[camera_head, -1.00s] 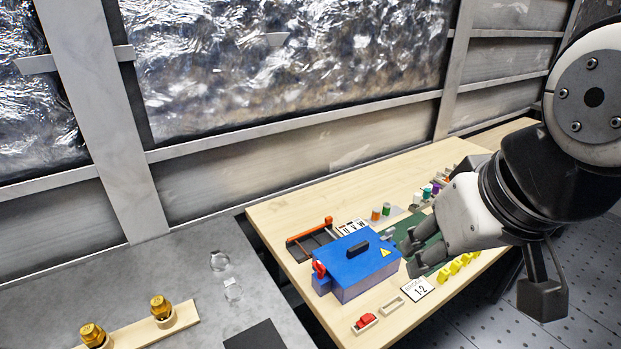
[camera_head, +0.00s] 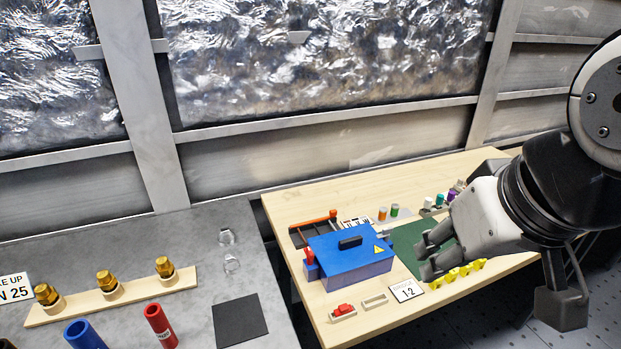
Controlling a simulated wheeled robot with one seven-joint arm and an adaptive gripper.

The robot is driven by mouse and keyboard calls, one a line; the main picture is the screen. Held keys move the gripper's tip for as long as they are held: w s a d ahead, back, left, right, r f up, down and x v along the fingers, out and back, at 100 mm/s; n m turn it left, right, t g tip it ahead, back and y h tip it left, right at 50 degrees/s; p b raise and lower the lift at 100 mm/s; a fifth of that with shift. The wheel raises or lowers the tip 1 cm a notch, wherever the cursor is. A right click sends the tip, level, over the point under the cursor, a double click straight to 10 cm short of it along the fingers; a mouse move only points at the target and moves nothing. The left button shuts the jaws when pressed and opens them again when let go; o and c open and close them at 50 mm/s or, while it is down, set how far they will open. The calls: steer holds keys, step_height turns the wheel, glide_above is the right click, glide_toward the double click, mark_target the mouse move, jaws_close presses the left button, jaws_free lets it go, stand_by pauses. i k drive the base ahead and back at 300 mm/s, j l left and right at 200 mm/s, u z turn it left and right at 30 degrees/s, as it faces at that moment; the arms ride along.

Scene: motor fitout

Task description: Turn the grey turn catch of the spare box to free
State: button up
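A blue box (camera_head: 330,268) with a black handle (camera_head: 350,242) and a yellow warning triangle stands on the wooden bench; I take it as the spare box. A red catch (camera_head: 309,256) is on its left end. A small grey piece (camera_head: 384,238) shows at its right end, perhaps the grey turn catch; its turn position is too small to tell. My gripper (camera_head: 425,260) is to the right of the box, over the green mat (camera_head: 408,237). Its two dark fingers are apart, point left toward the box and hold nothing visible.
A red part in a pale holder (camera_head: 343,313), an empty holder (camera_head: 374,301) and a "1-2" card (camera_head: 406,291) lie in front of the box. Yellow pieces (camera_head: 465,270) stand below my gripper. Coloured cylinders (camera_head: 394,210) stand behind. A grey table (camera_head: 190,240) is at left.

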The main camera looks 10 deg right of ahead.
mark_target(386, 232)
steer(key=j+z, duration=0.15)
steer(key=j, duration=0.25)
steer(key=k+j+z, duration=0.2)
steer(key=j, duration=0.2)
steer(key=j+z, duration=0.15)
steer(key=j, duration=0.25)
steer(key=k+j+z, duration=0.15)
steer(key=j, duration=0.25)
steer(key=k+j+z, duration=0.2)
steer(key=j, duration=0.15)
steer(key=k+j+z, duration=0.15)
steer(key=j, duration=0.2)
